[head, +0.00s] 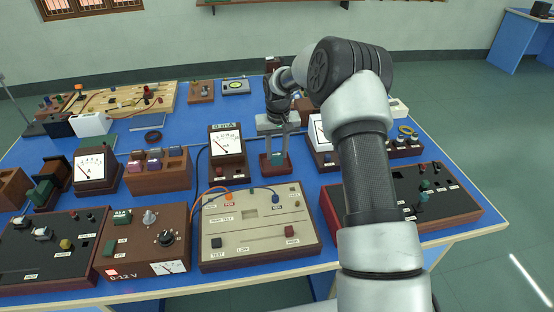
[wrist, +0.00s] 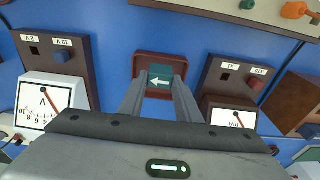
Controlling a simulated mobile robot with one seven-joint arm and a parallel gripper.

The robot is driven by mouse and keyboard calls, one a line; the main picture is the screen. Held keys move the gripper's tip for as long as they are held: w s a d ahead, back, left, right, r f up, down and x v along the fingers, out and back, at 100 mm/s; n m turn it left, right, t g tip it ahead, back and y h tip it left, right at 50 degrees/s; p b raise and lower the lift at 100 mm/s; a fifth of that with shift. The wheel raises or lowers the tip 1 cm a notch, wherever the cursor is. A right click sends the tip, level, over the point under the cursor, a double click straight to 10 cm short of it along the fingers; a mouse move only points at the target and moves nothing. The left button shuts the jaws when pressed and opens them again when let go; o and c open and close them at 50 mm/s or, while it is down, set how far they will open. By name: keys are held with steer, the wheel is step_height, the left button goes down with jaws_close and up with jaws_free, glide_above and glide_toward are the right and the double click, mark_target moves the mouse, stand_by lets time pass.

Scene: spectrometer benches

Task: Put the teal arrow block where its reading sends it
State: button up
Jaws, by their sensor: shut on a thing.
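The teal arrow block (wrist: 160,77) shows in the wrist view with a white arrow pointing left. My gripper (wrist: 159,88) is shut on it, one finger on each side. The block is over or in a small red-brown tray (wrist: 143,60); I cannot tell whether it touches the tray floor. In the head view my gripper (head: 277,155) reaches down to the same tray (head: 265,169). A mA meter (head: 226,140) stands left of the tray, also at right in the wrist view (wrist: 228,118). A V meter (wrist: 43,100) stands on the other side, partly behind my arm in the head view.
A beige test panel (head: 260,248) with coloured jacks and cables lies in front of the tray. A power supply box (head: 145,240) and dark panels (head: 45,248) flank it. Another meter (head: 91,168) and a wooden block rack (head: 158,172) stand left.

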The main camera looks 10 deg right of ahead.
mark_target(277, 155)
steer(key=shift+f, duration=1.7)
steer(key=shift+f, duration=0.2)
steer(key=o, duration=1.1)
steer(key=shift+o, duration=0.2)
